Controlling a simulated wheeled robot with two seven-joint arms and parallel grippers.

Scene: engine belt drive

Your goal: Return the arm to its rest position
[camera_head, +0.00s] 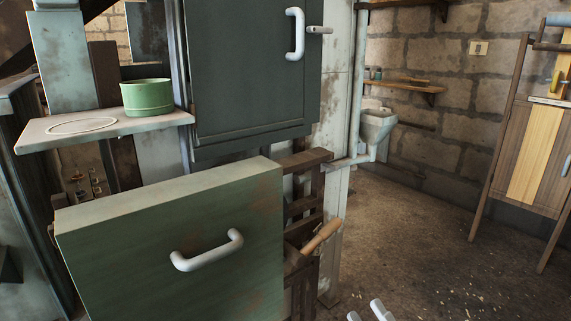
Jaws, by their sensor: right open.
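My right gripper (366,309) shows only at the bottom edge of the head view, right of centre. Its two light grey fingertips are apart, with nothing visible between them. The rest of the gripper and its arm are cut off below the frame. It appears in front of the bare floor, to the right of the green panel, and I see it touching nothing. My left gripper is not in view.
A large green panel (110,265) with a white handle (207,251) stands at front left. A wooden handle (321,236) sticks out beside it. A green pot (148,97) stands on a shelf (60,134). Bare floor (430,250) lies open at right, before a wooden cabinet (525,153).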

